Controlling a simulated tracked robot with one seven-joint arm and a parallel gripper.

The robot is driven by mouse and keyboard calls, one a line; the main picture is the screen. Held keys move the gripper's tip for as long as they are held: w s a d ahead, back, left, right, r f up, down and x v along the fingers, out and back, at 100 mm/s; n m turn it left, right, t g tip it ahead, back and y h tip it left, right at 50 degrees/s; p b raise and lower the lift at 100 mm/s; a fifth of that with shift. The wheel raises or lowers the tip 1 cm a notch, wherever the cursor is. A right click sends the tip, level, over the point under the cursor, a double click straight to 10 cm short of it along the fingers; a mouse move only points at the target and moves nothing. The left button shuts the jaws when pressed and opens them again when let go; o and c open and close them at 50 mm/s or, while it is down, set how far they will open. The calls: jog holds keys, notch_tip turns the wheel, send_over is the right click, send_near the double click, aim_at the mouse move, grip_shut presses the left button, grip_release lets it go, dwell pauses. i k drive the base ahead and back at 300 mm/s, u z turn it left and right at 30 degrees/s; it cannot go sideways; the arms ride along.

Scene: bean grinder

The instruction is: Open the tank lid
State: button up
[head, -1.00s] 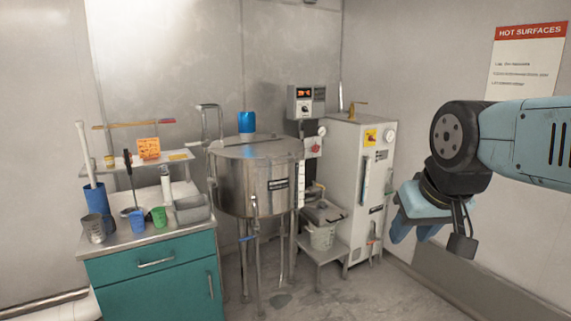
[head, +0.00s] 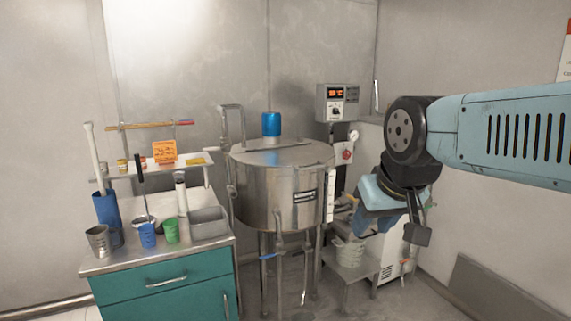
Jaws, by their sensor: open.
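The steel tank (head: 275,195) stands on legs in the middle of the head view. Its flat round lid (head: 265,154) is down on the rim, with a blue cylinder (head: 271,124) showing above its back. A bent metal tube frame (head: 232,125) rises at the tank's left side.
A teal cabinet (head: 165,287) with cups, a grey bin (head: 208,224) and a shelf stands left of the tank. A control box (head: 337,103) is on the back wall. A low stand with a pale bucket (head: 348,252) and a white cabinet are at right, partly behind my arm.

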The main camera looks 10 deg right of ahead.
aim_at(295, 157)
jog(key=z, duration=0.15)
jog(key=i, duration=1.1)
jog(key=z, duration=0.5)
